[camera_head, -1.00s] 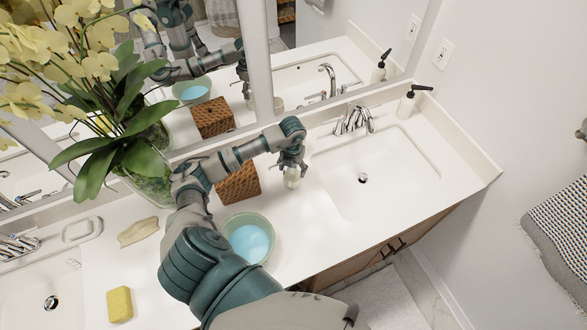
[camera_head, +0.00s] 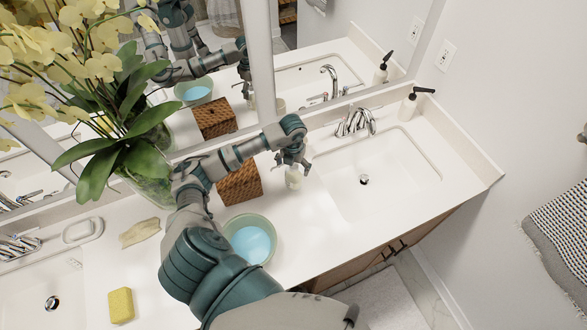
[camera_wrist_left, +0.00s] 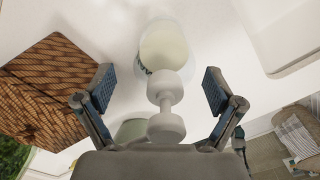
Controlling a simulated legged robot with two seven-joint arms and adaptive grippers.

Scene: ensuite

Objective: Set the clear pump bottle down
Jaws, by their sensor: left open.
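The clear pump bottle (camera_head: 293,178) stands upright on the white counter, between the woven box and the right sink. It also shows in the left wrist view (camera_wrist_left: 163,48), with pale contents and a white pump reaching back toward the palm. My left gripper (camera_head: 291,160) is over the bottle's top. In the left wrist view the gripper (camera_wrist_left: 160,92) has its fingers spread wide, one on each side of the pump, with clear gaps. The arm and fingers hide part of the pump in the head view. My right gripper is not seen directly.
A woven box (camera_head: 240,184) stands close left of the bottle. A green bowl with blue contents (camera_head: 250,240) is in front. The right sink (camera_head: 375,175) lies to the right, with a dark-pump bottle (camera_head: 408,106) behind. A flower vase (camera_head: 150,178) stands left, near the mirror.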

